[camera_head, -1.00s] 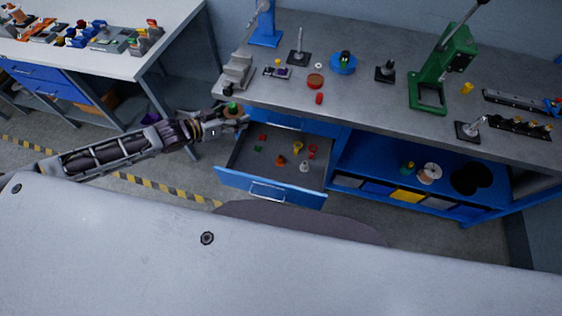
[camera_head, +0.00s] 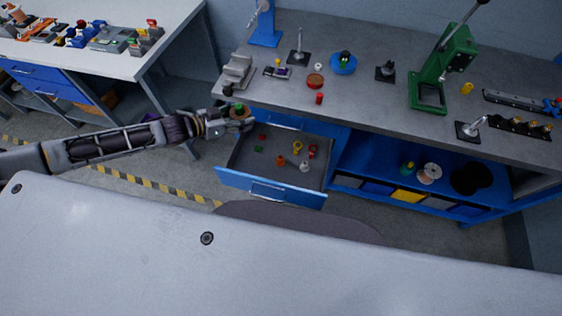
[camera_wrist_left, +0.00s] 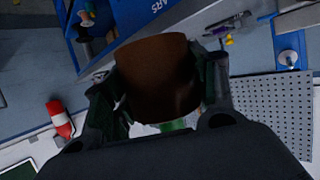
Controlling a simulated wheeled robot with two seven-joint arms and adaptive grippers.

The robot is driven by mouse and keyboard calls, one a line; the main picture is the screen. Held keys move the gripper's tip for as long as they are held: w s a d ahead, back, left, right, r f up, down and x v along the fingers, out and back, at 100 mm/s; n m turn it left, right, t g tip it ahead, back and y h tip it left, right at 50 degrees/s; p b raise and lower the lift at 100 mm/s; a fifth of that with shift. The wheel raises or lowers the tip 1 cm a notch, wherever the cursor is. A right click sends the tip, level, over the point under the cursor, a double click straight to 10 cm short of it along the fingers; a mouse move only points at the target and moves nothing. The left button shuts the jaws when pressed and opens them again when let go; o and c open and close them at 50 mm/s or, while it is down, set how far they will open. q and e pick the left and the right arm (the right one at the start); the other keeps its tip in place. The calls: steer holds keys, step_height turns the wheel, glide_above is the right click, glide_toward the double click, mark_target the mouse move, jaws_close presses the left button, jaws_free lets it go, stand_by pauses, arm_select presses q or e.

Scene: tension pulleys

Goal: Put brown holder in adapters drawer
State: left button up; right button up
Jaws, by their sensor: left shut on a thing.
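My left gripper (camera_head: 240,119) is shut on the brown holder (camera_wrist_left: 158,75), which fills the middle of the left wrist view between the two dark fingers. In the head view the brown holder (camera_head: 238,112) is small and partly hidden by the gripper. The gripper is above the back left corner of the open blue drawer (camera_head: 262,187), close to the workbench front edge. The drawer's grey tray holds several small red, orange, green and pale parts. A green piece (camera_wrist_left: 173,125) shows just below the holder in the wrist view. My right gripper is not in view.
The grey workbench (camera_head: 390,110) behind the drawer carries a green press (camera_head: 440,70), a blue stand (camera_head: 265,25) and several small parts. A blue shelf is to the right of the drawer. Another white bench (camera_head: 130,60) stands at the left.

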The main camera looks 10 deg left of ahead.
arm_select(q)
steer(key=shift+d+f+m+g+h, duration=0.1)
steer(key=shift+d+m+g+h, duration=0.25)
steer(key=shift+d, duration=0.25)
